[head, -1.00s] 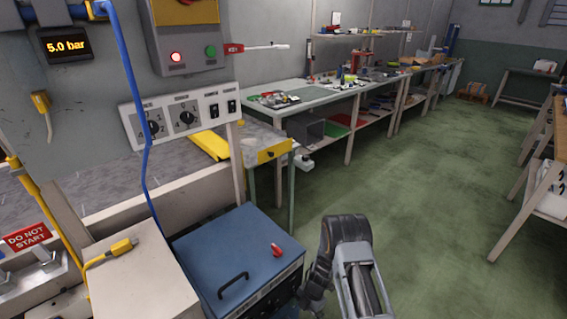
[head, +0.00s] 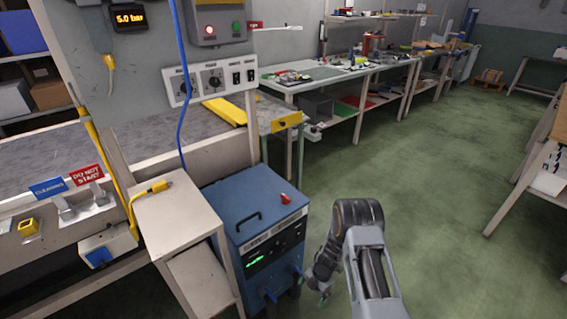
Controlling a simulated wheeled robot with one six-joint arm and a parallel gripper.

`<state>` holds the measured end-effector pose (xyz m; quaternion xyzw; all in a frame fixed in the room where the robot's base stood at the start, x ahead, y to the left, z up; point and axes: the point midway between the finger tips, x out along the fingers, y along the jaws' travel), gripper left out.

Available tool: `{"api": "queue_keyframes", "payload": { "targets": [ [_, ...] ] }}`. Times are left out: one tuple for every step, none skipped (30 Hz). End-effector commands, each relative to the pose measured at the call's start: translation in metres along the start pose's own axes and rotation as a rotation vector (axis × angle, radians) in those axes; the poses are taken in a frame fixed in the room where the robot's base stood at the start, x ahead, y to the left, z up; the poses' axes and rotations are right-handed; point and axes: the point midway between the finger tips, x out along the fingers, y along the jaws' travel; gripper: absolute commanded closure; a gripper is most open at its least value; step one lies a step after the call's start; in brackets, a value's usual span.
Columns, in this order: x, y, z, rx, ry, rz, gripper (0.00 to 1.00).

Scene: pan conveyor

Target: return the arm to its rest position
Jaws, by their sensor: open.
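My arm (head: 368,262) shows at the bottom, right of centre, in the head view. It is folded, with its dark elbow uppermost and the far links bent down to the left. My gripper (head: 320,287) is small and dark at the lower end of those links, partly hidden. It is open, and I see nothing held in it. It hangs beside the right side of a blue cabinet (head: 232,205); whether it touches the cabinet I cannot tell.
A small red object (head: 285,198) lies on the cabinet. A pale stand (head: 165,225) with a yellow plug is left of it. The conveyor (head: 150,137) and control panel (head: 210,78) are behind. A long workbench (head: 330,83) runs back. Green floor (head: 440,170) is clear.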

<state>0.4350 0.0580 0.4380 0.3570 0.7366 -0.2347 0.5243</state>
Motion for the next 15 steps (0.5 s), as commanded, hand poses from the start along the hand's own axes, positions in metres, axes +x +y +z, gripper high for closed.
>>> {"api": "queue_keyframes", "payload": {
  "targets": [
    [0.001,0.005,0.003,0.011,-0.023,0.02,0.0],
    [0.001,0.007,0.004,0.021,-0.035,0.03,0.0],
    [0.002,0.009,0.005,0.037,-0.05,0.044,0.0],
    [0.003,0.01,0.006,0.05,-0.061,0.054,0.0],
    [0.003,0.011,0.007,0.063,-0.072,0.063,0.0],
    [0.004,0.012,0.008,0.085,-0.087,0.076,0.0],
    [0.005,0.012,0.009,0.104,-0.098,0.085,0.0],
    [0.005,0.012,0.011,0.125,-0.111,0.094,0.0],
    [0.005,0.012,0.013,0.157,-0.129,0.108,0.0],
    [0.004,0.012,0.015,0.182,-0.145,0.121,0.0],
    [0.002,0.012,0.018,0.209,-0.163,0.133,0.0],
    [-0.001,0.013,0.021,0.246,-0.189,0.15,0.0],
    [-0.006,0.014,0.024,0.277,-0.211,0.166,0.0],
    [-0.011,0.015,0.027,0.311,-0.233,0.182,0.0],
    [-0.019,0.015,0.031,0.357,-0.266,0.202,0.0]
  ]
}}
